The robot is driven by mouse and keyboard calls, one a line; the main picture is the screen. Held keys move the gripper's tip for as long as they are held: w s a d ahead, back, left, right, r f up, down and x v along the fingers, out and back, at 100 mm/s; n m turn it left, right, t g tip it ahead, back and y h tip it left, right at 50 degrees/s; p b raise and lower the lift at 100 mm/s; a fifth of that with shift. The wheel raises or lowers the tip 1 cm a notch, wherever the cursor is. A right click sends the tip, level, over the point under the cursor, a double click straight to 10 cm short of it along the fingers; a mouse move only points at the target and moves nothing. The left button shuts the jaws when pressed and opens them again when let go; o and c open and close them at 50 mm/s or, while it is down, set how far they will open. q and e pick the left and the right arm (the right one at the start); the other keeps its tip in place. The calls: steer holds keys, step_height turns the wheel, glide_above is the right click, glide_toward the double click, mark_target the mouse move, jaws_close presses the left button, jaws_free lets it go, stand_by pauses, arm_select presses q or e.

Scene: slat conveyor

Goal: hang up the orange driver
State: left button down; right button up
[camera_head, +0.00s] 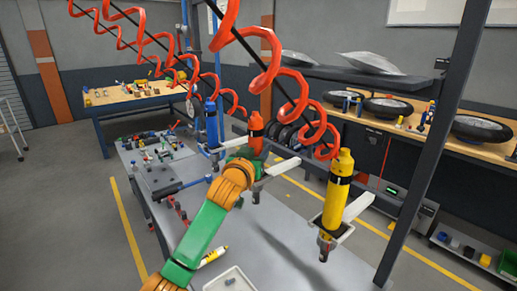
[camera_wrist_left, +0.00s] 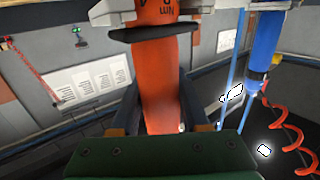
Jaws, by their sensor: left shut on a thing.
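The orange driver (camera_head: 257,129) stands upright at the middle white bracket (camera_head: 282,168), with its dark tip below the bracket. My left gripper (camera_head: 238,173) is shut on the orange driver, which also shows between the fingers in the left wrist view (camera_wrist_left: 160,85). White bracket parts (camera_wrist_left: 116,9) show on both sides of the driver there, near its black collar. I cannot tell whether the driver rests on the bracket. The yellow driver (camera_head: 339,183) hangs in the right bracket (camera_head: 357,206). The blue driver (camera_head: 211,125) hangs at the left one. My right gripper is out of view.
Red coiled hoses (camera_head: 268,72) hang over the drivers. The grey bench (camera_head: 283,239) below carries a yellow marker (camera_head: 214,255) and a pale tray (camera_head: 216,284) near the front. A dark post (camera_head: 432,140) rises at the right. Tools lie on the bench's far left.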

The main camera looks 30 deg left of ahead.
arm_select(q)
steer(key=shift+f, duration=0.25)
stand_by(0.6)
steer(key=shift+c, duration=1.6)
jaws_free()
steer(key=shift+s, duration=0.1)
steer(key=shift+s+d+f+b, duration=0.1)
steer(key=shift+s+f+b, duration=0.1)
steer(key=shift+b, duration=0.25)
steer(key=s+d+b, duration=0.1)
steer(key=s+b, duration=0.1)
steer(key=s, duration=0.4)
steer(key=shift+s+d+r, duration=0.15)
steer(key=shift+s+r, duration=0.1)
steer(key=shift+r, duration=0.1)
